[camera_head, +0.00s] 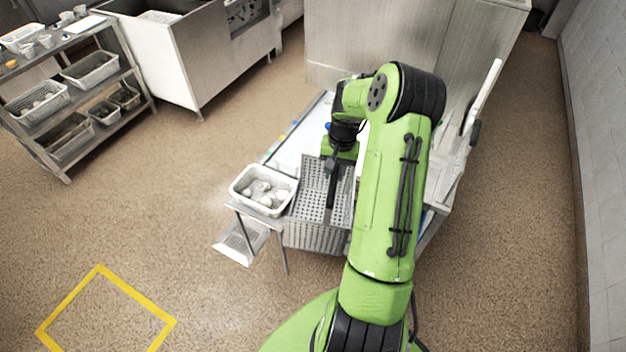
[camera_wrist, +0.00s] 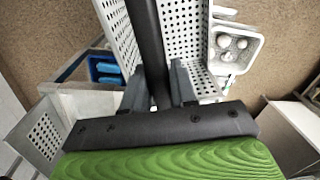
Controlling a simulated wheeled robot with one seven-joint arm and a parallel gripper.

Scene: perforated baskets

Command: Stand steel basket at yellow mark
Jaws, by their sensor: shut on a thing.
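The steel basket (camera_head: 313,238) is a grey perforated box at the end of the table, beside a white bin. Its perforated walls also show in the wrist view (camera_wrist: 185,28). A dark bar handle (camera_wrist: 146,32) runs across its top. My gripper (camera_head: 335,166) is above the basket, with its fingers shut on this handle; they also show in the wrist view (camera_wrist: 158,88). The basket looks upright; I cannot tell whether it touches its support. The yellow mark (camera_head: 138,293) is a square outline on the floor at lower left, with bare floor inside.
The white bin (camera_head: 239,200) with round pale items stands close left of the basket on the table. A pale perforated tray (camera_head: 236,248) is low down below it. A shelf rack (camera_head: 62,125) stands far left. Open floor lies between the table and the mark. A wall (camera_head: 600,150) bounds the right.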

